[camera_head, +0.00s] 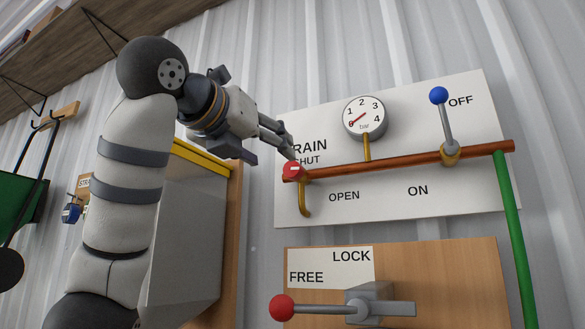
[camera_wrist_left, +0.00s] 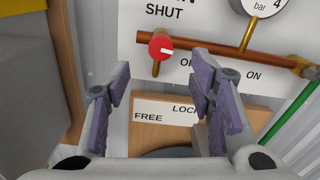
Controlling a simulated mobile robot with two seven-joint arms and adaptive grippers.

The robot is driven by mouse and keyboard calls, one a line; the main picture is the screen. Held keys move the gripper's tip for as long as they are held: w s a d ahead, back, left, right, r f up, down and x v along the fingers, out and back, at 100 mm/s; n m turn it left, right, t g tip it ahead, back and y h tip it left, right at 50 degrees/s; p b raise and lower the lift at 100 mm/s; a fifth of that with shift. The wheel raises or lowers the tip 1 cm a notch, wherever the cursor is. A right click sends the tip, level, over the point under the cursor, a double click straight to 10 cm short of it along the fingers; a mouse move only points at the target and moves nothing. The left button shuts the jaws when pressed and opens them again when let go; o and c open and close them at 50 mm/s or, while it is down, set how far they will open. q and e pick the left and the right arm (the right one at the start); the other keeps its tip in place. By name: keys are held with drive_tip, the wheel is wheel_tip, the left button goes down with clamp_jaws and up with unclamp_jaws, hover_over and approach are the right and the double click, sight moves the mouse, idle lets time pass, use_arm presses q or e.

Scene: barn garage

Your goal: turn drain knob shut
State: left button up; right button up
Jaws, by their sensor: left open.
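The drain knob (camera_head: 293,170) is a small red round knob with a white mark, at the left end of a copper pipe (camera_head: 400,160). In the left wrist view the knob (camera_wrist_left: 160,46) has its white mark pointing right, with the SHUT label above it and the OPEN label to its lower right. My left gripper (camera_head: 285,146) is close to the knob at its upper left in the head view. In the left wrist view its fingers (camera_wrist_left: 160,88) are spread apart, with the knob beyond the gap between them and nothing held. My right gripper is not in view.
A pressure gauge (camera_head: 364,117) and a blue-tipped lever (camera_head: 439,96) sit along the pipe on the white board. Below is a red-tipped lock lever (camera_head: 282,308) on a wooden panel. A grey box (camera_head: 195,235) stands left, and a green pipe (camera_head: 512,230) right.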

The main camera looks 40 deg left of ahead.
sight(291, 167)
use_arm(q)
drive_tip(key=p+x, duration=0.1)
drive_tip(key=x, duration=0.6)
drive_tip(key=shift+w, duration=0.2)
drive_tip(key=shift+w+a, duration=0.15)
drive_tip(key=shift+w, duration=0.5)
drive_tip(key=c, duration=1.2)
